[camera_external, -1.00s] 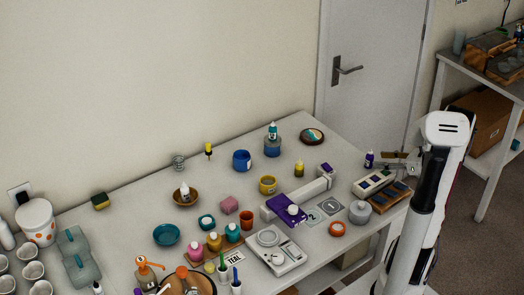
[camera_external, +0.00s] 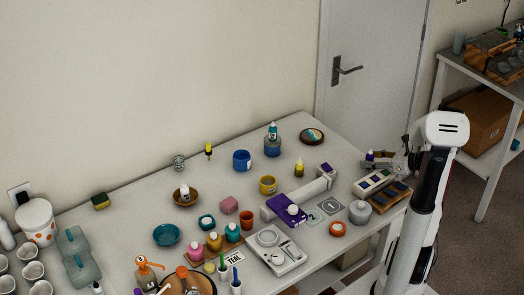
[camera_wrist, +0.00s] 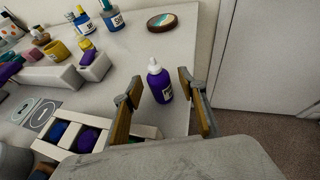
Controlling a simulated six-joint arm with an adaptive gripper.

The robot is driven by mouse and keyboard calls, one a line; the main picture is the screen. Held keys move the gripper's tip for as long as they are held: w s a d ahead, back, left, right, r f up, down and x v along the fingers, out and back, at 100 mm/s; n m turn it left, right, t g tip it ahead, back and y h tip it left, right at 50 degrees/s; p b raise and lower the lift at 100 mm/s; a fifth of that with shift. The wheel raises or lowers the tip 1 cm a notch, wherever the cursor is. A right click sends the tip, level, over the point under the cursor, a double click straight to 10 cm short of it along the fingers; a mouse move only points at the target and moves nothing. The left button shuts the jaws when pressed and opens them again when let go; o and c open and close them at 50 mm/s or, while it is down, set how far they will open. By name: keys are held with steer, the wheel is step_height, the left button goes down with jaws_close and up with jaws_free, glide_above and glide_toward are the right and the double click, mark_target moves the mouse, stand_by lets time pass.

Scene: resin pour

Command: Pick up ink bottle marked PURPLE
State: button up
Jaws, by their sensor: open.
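The purple ink bottle (camera_wrist: 160,84) has a white cap and a pale label whose text I cannot read. It stands upright near the table's right end. My gripper (camera_wrist: 160,88) is open, with its two fingers on either side of the bottle in the wrist view. I cannot tell whether either finger touches it. In the external view, my gripper (camera_external: 388,160) is at the table's right edge and partly hides the bottle (camera_external: 369,156).
A white tray (camera_external: 374,181) with coloured pieces lies close by. The table edge is right beside my gripper.

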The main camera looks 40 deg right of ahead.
steer(key=shift+w+a+f, duration=0.1)
steer(key=shift+w+f, duration=0.1)
steer(key=shift+w, duration=0.15)
steer(key=c, duration=1.1)
steer(key=shift+r, duration=0.15)
steer(key=shift+r, duration=4.9)
